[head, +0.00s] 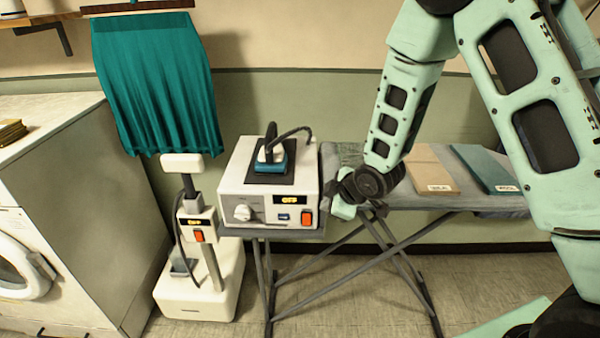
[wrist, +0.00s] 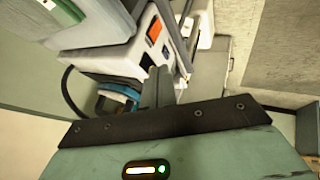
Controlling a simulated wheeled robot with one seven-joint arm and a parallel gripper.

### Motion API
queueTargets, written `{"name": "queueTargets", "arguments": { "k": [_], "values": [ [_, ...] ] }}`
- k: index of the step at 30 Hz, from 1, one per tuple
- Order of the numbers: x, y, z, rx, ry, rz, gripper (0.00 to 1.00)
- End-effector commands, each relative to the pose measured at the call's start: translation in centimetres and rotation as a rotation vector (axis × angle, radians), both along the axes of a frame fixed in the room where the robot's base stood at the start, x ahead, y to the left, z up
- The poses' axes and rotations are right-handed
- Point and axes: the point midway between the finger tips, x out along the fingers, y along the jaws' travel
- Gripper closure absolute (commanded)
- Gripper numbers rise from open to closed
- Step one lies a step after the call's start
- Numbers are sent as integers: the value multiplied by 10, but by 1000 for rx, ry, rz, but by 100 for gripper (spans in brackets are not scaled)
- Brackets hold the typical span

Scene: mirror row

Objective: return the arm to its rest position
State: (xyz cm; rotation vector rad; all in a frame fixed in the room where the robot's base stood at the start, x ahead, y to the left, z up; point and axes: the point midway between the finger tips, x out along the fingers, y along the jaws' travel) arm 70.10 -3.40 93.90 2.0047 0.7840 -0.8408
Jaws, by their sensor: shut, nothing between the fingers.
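My arm, mint green with dark joints, comes down from the upper right in the head view and is bent. My gripper (head: 344,208) hangs low at the left end of the ironing board (head: 425,200), just right of the white iron station (head: 238,207). It also shows in the wrist view (wrist: 158,85), where its two dark fingers are together with nothing between them. The fingertips are hard to make out in the head view. The blue iron (head: 272,158) rests on top of the station, apart from my gripper; it also shows in the wrist view (wrist: 120,96).
A white garment steamer (head: 200,285) stands left of the station; both displays read OFF. A teal skirt (head: 155,80) hangs above it. Folded beige cloth (head: 430,168) and teal cloth (head: 485,166) lie on the board. A white washing machine (head: 70,190) stands far left.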

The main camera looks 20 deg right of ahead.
Motion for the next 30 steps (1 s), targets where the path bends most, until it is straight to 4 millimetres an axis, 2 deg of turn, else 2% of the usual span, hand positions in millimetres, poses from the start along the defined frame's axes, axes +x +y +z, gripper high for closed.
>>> {"name": "queueTargets", "arguments": {
  "k": [5, 8, 11, 15, 18, 22, 24, 27, 30],
  "values": [
    [-6, 9, 9, 11, 23, -16, 100],
    [-25, 29, 29, 34, 88, -59, 100],
    [-61, 55, 57, 61, 192, -124, 100],
    [-131, 86, 95, 72, 362, -218, 100],
    [-187, 98, 117, 57, 476, -281, 100],
    [-251, 102, 138, 17, 590, -350, 100],
    [-277, 101, 145, -6, 632, -380, 100],
    [-300, 99, 151, -30, 670, -408, 100],
    [-310, 97, 153, -42, 686, -418, 100]
  ]
}}
